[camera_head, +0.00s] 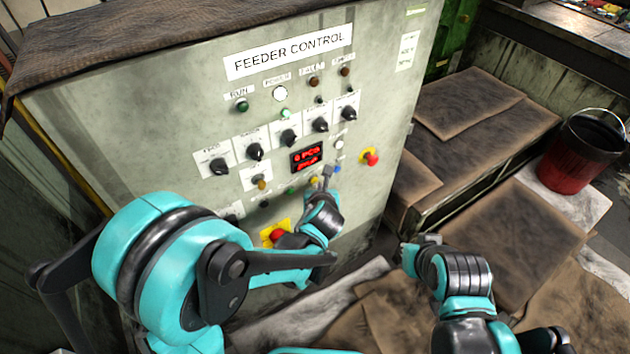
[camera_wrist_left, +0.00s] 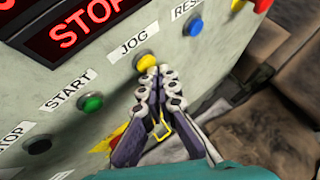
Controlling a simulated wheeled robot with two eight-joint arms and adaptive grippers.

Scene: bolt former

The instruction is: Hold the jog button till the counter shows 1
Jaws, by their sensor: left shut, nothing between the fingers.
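The grey feeder control cabinet (camera_head: 150,120) faces me. Its counter display (camera_head: 306,157) shows red text; the upper line ends in PCS with a digit that looks like 0 but is blurred. The lower line reads STOP in the left wrist view (camera_wrist_left: 78,38). The yellow jog button (camera_wrist_left: 146,61) sits under the JOG label; it also shows in the head view (camera_head: 315,181). My left gripper (camera_wrist_left: 154,72) is shut and empty, its tips at the button's lower edge; I cannot tell whether they touch it. My right gripper (camera_head: 412,248) is low, away from the cabinet, its fingers unclear.
The green start button (camera_wrist_left: 92,103) and blue reset button (camera_wrist_left: 193,27) flank the jog button. A red emergency button (camera_head: 277,236) on a yellow plate sits below, another red button (camera_head: 370,157) to the right. A red bucket (camera_head: 575,160) stands far right, beyond brown mats.

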